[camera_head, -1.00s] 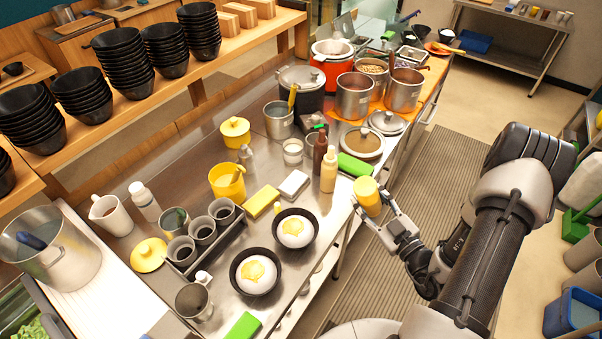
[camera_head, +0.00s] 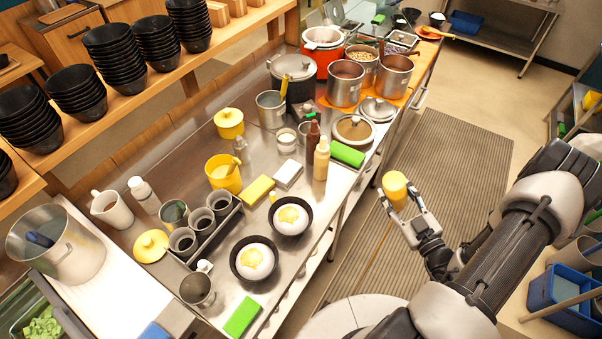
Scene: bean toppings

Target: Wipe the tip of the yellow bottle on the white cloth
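The yellow bottle (camera_head: 395,187) is in my gripper (camera_head: 402,205), held above the floor mat, off the counter's right edge. The fingers sit on either side of its lower part. Its tip cannot be made out. The white cloth (camera_head: 288,174) looks like a small folded white block, lying flat on the steel counter beside a yellow block (camera_head: 258,190). My gripper is to the right of the cloth, well apart from it.
Sauce bottles, brown (camera_head: 313,144) and cream (camera_head: 321,158), stand between the cloth and my gripper. A green block (camera_head: 347,153) lies near the counter edge. Two black bowls (camera_head: 293,232) with white and yellow food stand in front of the cloth. The floor mat (camera_head: 455,165) is clear.

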